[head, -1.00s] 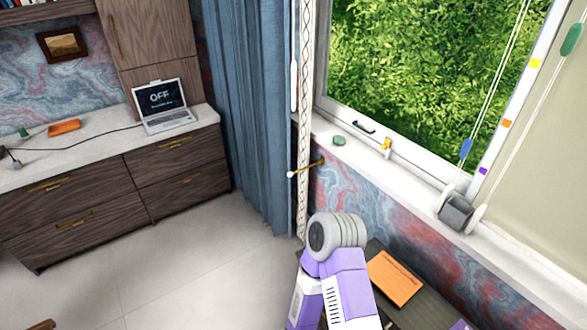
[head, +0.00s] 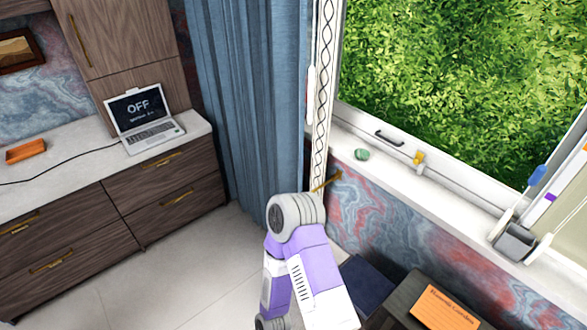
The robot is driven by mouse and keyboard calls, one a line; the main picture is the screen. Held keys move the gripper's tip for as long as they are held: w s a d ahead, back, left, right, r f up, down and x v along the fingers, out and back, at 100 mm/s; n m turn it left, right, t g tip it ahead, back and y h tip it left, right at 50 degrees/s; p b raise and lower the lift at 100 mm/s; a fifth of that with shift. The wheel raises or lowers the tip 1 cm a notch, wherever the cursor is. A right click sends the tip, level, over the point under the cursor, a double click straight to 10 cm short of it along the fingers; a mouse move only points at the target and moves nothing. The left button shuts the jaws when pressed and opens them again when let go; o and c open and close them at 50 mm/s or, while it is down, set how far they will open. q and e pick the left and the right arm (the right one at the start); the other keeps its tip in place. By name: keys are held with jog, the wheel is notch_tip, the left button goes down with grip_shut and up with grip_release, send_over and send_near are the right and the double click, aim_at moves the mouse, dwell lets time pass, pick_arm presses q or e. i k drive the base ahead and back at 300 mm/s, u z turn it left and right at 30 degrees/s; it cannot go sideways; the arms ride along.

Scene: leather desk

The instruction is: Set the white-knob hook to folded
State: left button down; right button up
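The white-knob hook (head: 327,182) is on the marbled wall just right of the curtain, below the window sill. Only its brass rod shows, sticking out from the wall towards the left. Its white knob end is hidden behind the grey joint of one of my arms, which is purple and white. I cannot tell whether the arm touches the hook. Neither of my grippers shows.
A blue curtain (head: 245,100) hangs left of the hook, beside a patterned vertical strip (head: 322,95). The window sill (head: 400,180) holds a green stone (head: 362,154). A dark surface with an orange card (head: 444,308) is at lower right. A laptop (head: 145,118) stands on the left cabinet.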

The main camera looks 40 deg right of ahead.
aim_at(316, 190)
jog(key=z, duration=0.6)
jog(key=i, duration=1.55)
jog(key=z, duration=1.5)
jog(key=i, duration=0.4)
jog(key=z, duration=0.25)
